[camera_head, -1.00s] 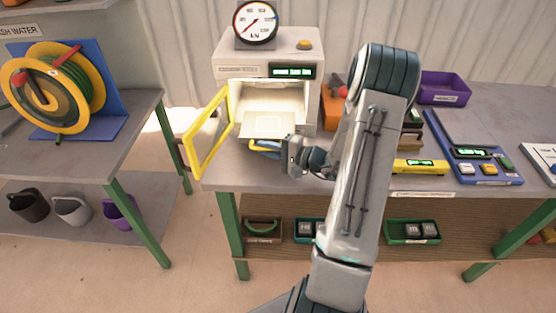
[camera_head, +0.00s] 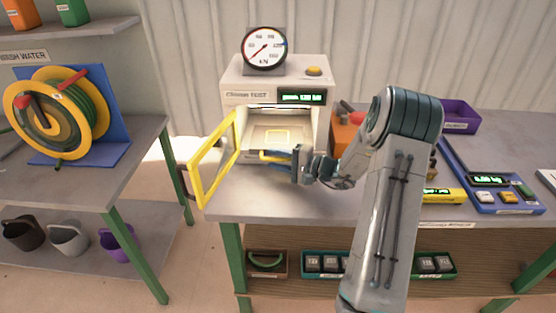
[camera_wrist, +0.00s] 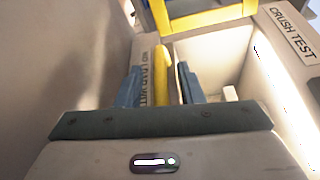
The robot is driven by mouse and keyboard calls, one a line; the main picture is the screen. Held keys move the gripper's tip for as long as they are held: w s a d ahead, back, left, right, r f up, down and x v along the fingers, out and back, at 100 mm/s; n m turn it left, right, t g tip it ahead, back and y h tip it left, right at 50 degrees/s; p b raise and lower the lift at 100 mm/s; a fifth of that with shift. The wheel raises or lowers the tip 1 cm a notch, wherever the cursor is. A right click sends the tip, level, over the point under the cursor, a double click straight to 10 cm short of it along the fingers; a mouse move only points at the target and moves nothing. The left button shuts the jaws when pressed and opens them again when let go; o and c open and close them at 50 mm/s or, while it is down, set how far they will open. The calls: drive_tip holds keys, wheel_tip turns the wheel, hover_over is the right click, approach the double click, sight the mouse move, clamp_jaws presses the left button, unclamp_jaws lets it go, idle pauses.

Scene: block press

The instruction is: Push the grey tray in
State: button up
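The grey tray (camera_head: 256,145) is in the white chamber of the crush test machine (camera_head: 240,78), with a yellow square outline on its top. Its yellow handle (camera_head: 268,155) is at the front, by the chamber mouth. My gripper (camera_head: 276,158) is at the handle, coming from the right. In the wrist view the yellow handle (camera_wrist: 162,75) lies between the two blue fingers (camera_wrist: 160,88). A gap shows on the handle's left side, so the fingers look open around it. The rear of the tray is partly in shade.
The yellow-framed door (camera_head: 209,160) stands open to the left of the chamber. A gauge (camera_head: 264,48) and a yellow button (camera_head: 313,71) are on top of the machine. An orange object (camera_head: 343,136) stands close on the right. The bench (camera_head: 300,200) in front is clear.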

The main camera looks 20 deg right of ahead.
drive_tip(key=b+v, duration=0.2)
drive_tip(key=v, duration=1.2)
drive_tip(key=shift+a, duration=0.15)
